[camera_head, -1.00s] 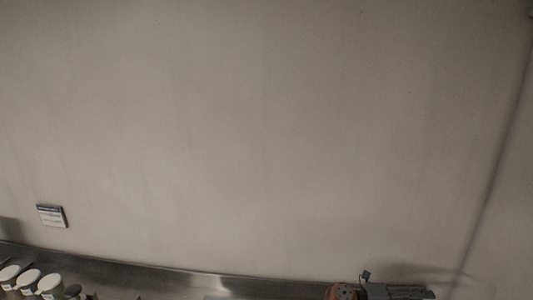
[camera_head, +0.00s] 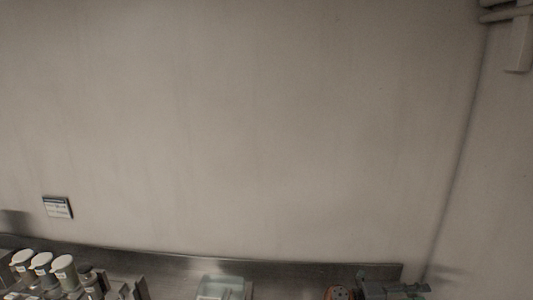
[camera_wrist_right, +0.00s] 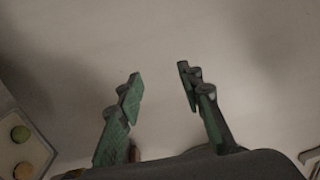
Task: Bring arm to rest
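My right gripper (camera_wrist_right: 160,90) shows in the right wrist view. Its two green fingers are spread apart with nothing between them, in front of a plain pale surface. No gripper can be made out for certain in the head view, which looks mostly at a bare wall (camera_head: 250,130). My left gripper is not in view.
A metal counter edge (camera_head: 170,262) runs along the bottom of the head view. Several lidded containers (camera_head: 63,270) stand at its left, a pale tray (camera_head: 224,288) in the middle, and a dark device (camera_head: 388,286) at the right. A small sign (camera_head: 57,207) hangs on the wall.

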